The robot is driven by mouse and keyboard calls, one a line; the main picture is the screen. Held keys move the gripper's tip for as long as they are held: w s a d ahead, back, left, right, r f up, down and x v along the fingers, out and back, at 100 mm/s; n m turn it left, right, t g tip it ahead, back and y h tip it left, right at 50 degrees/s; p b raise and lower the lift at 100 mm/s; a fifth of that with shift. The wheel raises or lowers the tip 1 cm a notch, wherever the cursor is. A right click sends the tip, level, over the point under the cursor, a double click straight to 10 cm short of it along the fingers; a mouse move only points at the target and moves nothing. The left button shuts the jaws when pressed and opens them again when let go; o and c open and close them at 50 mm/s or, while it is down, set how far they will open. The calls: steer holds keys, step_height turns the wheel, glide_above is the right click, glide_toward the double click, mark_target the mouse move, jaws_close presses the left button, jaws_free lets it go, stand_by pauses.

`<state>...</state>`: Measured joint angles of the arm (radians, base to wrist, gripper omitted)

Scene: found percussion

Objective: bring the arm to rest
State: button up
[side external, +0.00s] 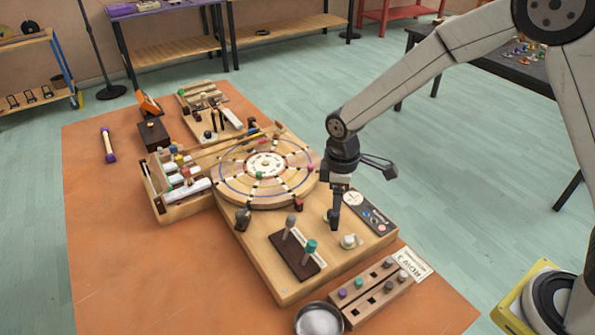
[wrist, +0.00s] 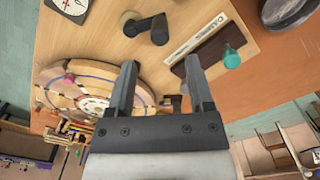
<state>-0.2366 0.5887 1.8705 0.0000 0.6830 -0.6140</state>
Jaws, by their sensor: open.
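My gripper (side external: 334,222) points down over the right part of the wooden percussion board (side external: 255,275), close to its surface. In the wrist view its two dark fingers (wrist: 161,68) are apart, with nothing held between them. A dark crank-like handle (wrist: 147,28) lies beyond the fingertips on the board, clear of them in that view. A round wooden disc (side external: 262,200) with coloured rings and pegs sits on the board, left of my gripper in the side view. Whether the fingertips touch the board cannot be told.
A dark lever plate (side external: 298,258) with grey and teal knobs stands near the board's front. A black dial panel (side external: 369,215) is right of my gripper. A metal bowl (side external: 320,320) and knob strip (side external: 370,294) lie in front.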

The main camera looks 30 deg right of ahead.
steer(key=shift+d, duration=0.1)
steer(key=s+d+r+m+t, duration=0.1)
steer(key=s+d+r+m, duration=0.1)
steer(key=s+d+m, duration=0.3)
steer(key=s+d+r+m+t, duration=0.1)
steer(key=s+d+r+m, duration=0.2)
steer(key=s, duration=0.6)
steer(key=shift+s+d+m+t, duration=0.25)
steer(key=shift+d+m+t, duration=0.05)
steer(key=shift+d+m, duration=0.7)
stand_by(0.7)
